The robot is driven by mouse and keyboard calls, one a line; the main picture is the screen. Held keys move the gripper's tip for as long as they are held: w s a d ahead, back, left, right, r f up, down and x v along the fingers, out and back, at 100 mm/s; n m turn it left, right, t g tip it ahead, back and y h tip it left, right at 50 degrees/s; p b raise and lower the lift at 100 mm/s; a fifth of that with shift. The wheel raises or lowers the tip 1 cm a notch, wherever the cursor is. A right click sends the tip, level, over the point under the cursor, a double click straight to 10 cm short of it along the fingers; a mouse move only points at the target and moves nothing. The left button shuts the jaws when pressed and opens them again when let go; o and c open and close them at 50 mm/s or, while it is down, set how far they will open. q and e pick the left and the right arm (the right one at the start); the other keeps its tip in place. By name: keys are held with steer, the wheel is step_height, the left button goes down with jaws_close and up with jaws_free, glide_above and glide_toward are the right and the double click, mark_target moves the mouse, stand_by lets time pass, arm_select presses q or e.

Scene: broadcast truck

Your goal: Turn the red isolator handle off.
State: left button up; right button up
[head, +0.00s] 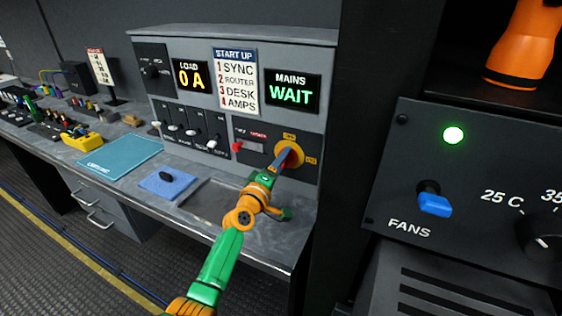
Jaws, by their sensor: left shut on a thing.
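The red isolator handle (295,157) sits on a yellow round plate (281,148) at the lower right of the grey control panel (240,52). My left gripper (284,158) reaches up to it from below and is shut on the handle. The gripper and wrist hide much of the handle, so its exact angle is hard to tell. The panel displays read "LOAD 0 A" (190,76) and "MAINS WAIT" (292,91). My right gripper is not in view.
Left of the isolator are a small red part (237,146) and several switches. A dark rack with a blue fans knob (434,203) stands close on the right.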

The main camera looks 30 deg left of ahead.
arm_select(q)
steer(key=shift+n, duration=0.6)
steer(key=o, duration=1.3)
steer(key=shift+w+d+f, duration=0.1)
steer(key=shift+w, duration=0.1)
steer(key=s, duration=0.2)
steer(key=s+p, duration=0.1)
steer(key=s, duration=0.4)
steer(key=shift+d+f, duration=0.2)
steer(key=shift+f, duration=0.05)
